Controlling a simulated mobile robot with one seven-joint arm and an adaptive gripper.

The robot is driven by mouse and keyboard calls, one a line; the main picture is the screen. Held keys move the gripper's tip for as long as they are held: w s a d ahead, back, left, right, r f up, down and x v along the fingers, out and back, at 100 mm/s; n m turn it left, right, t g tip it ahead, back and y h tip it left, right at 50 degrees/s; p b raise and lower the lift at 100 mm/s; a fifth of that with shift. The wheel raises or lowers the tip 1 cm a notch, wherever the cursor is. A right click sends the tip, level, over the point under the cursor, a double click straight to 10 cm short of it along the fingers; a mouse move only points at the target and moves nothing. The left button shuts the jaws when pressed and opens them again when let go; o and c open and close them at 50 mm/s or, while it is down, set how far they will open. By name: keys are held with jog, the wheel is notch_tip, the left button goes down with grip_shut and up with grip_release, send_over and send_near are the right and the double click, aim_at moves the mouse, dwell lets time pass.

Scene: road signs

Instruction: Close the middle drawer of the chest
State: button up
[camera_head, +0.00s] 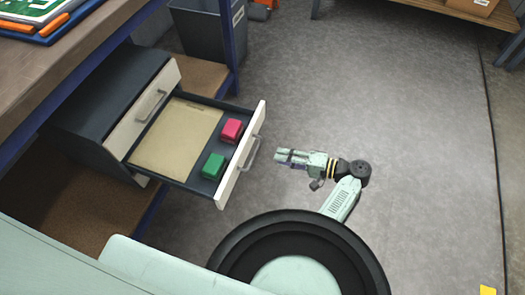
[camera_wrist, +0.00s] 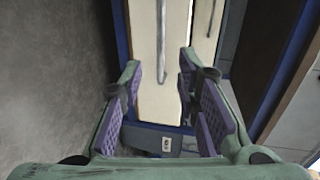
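The dark grey chest (camera_head: 110,85) stands on a shelf under the workbench at the left. One drawer (camera_head: 195,186), below a shut one with a cream front (camera_head: 150,105), is pulled far out; it looks like the middle drawer. Its cream front (camera_head: 232,175) has a grey bar handle (camera_head: 253,152). Inside lie a tan sheet (camera_head: 175,138), a red block (camera_head: 232,130) and a green block (camera_head: 213,166). My gripper (camera_head: 279,155) is just to the right of the handle, apart from it. In the wrist view my gripper (camera_wrist: 160,100) is open and empty, facing the cream front (camera_wrist: 158,95) and handle (camera_wrist: 161,40).
The workbench top (camera_head: 60,65) overhangs the chest, with a blue tray (camera_head: 45,30) on it. A blue post (camera_head: 233,45) and a dark bin (camera_head: 195,30) stand behind the drawer. The grey floor (camera_head: 400,110) around my arm is clear.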

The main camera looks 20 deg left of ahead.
aim_at(255, 153)
jog(key=x, duration=0.5)
jog(key=p+x, duration=0.1)
jog(key=x, duration=0.4)
jog(key=shift+s+a, duration=0.15)
jog(key=shift+a, duration=0.2)
jog(key=shift+c, duration=0.2)
grip_shut()
